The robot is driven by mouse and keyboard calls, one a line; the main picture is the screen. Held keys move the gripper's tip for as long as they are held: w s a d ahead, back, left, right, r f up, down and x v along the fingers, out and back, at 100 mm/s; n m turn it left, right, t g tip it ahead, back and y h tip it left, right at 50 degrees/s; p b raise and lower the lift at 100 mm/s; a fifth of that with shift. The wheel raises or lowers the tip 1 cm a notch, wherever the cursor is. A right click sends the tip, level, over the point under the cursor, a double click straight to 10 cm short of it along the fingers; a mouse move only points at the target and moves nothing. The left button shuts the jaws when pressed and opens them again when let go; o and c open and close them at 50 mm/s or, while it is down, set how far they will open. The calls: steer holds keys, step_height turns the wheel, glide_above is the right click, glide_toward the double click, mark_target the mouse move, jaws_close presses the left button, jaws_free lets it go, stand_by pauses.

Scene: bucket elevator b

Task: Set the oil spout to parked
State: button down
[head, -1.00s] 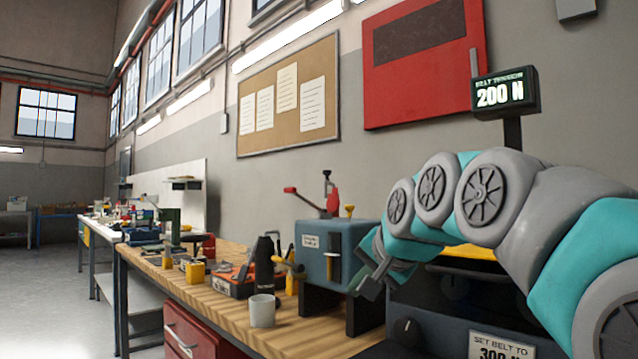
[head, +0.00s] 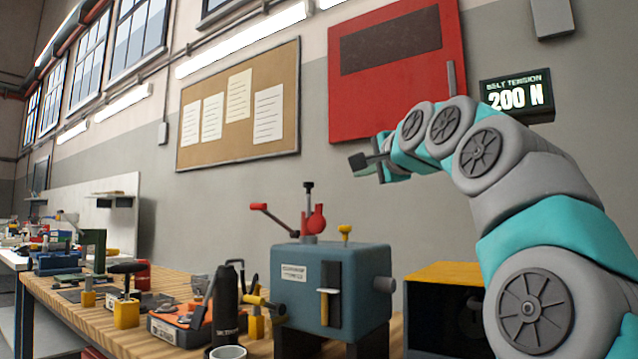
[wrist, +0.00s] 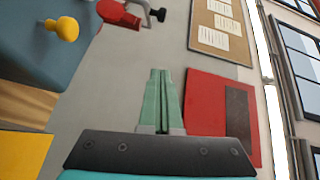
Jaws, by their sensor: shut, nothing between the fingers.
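A blue-grey machine box (head: 335,290) stands on the wooden bench, with a red fitting (head: 314,222) on its top. A thin arm with a red tip (head: 258,206) reaches left from this fitting, and a black knob stands above it. I cannot tell for sure which part is the oil spout. The red fitting also shows at the top of the wrist view (wrist: 118,14), partly cut off. My gripper (head: 358,166) is shut and empty, raised above and to the right of the red fitting, touching nothing. Its closed fingers show in the wrist view (wrist: 160,76).
A yellow knob (head: 345,232) stands on the box top, with a slotted lever (head: 325,292) on its front. A yellow-topped dark unit (head: 450,275) is at right. A black bottle (head: 225,308), a cup (head: 228,352) and tools crowd the bench at left. Air above the box is free.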

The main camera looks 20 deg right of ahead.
mark_target(308, 202)
steer(key=shift+w+a+f+p, duration=0.2)
steer(key=shift+w+a+p, duration=0.3)
steer(key=shift+w, duration=1.35)
steer(key=shift+w+a+f+p, duration=0.15)
steer(key=shift+w+a, duration=0.55)
steer(key=shift+w, duration=1.1)
steer(key=shift+w+a+f+p, duration=0.2)
steer(key=shift+w+a+p, duration=0.3)
steer(key=shift+w, duration=1.35)
steer(key=shift+a, duration=0.2)
steer(key=shift+a+m+h+b, duration=0.4)
steer(key=shift+m+h, duration=0.2)
steer(key=shift+h, duration=0.3)
